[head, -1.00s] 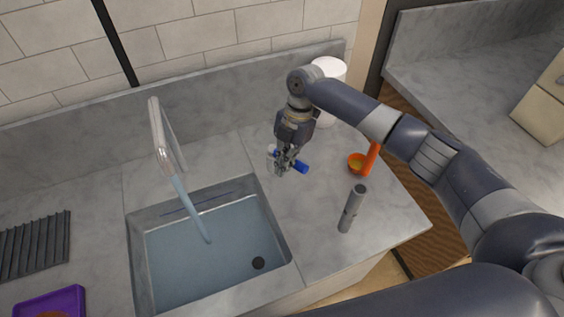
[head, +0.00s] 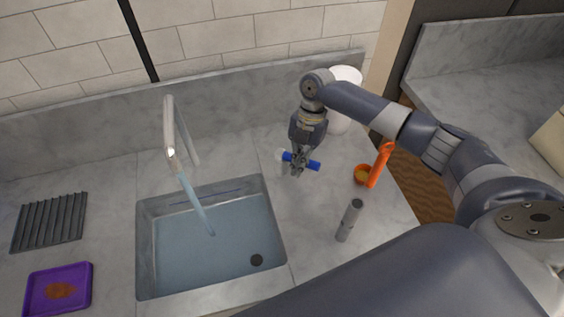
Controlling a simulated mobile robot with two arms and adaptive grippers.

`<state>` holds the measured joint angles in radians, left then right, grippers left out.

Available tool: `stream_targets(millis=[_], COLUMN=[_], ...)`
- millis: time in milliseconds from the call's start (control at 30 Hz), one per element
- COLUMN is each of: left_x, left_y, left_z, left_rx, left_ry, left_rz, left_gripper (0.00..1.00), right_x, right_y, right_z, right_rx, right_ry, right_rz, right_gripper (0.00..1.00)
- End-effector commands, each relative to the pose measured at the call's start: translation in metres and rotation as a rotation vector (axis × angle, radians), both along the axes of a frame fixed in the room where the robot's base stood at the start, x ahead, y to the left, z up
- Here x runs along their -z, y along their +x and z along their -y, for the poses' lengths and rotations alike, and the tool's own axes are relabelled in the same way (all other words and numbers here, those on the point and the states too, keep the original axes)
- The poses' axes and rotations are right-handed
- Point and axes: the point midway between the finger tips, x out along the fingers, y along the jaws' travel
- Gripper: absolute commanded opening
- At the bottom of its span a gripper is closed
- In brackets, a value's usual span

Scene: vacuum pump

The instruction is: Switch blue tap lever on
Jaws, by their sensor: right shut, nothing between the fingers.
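The blue tap lever (head: 314,165) sits on a small pale base on the counter, to the right of the sink. My right gripper (head: 297,172) points down at the lever and is shut with nothing between its fingers. Its fingers hide the middle of the lever; I cannot tell whether they touch it. The tall metal faucet (head: 170,130) stands behind the sink, and a stream of water (head: 193,195) runs from it into the sink (head: 160,290). My left gripper is not in view.
An orange cup (head: 361,175) and orange handled object (head: 380,164) are at the right. A white container (head: 346,76) stands behind my arm. A purple tray (head: 35,292) and dark ribbed rack (head: 48,222) lie left.

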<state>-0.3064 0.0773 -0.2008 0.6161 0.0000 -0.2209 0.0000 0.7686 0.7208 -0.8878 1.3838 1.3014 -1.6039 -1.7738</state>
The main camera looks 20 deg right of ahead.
Motion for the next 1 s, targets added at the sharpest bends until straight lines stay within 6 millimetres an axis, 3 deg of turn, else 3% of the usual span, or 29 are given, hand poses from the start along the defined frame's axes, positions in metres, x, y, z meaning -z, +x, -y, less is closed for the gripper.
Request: stream_targets(millis=[400, 1000], left_x=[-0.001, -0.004], left_y=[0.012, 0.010], left_z=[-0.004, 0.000], left_rx=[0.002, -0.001], left_ry=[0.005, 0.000], left_rz=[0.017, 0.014], left_gripper=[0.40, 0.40], right_x=[0.000, 0.000], right_y=[0.003, 0.002], right_z=[0.014, 0.011], right_rx=[0.009, 0.009], right_ry=[-0.002, -0.004], right_rz=[0.002, 0.002], right_gripper=[0.00, 0.00])
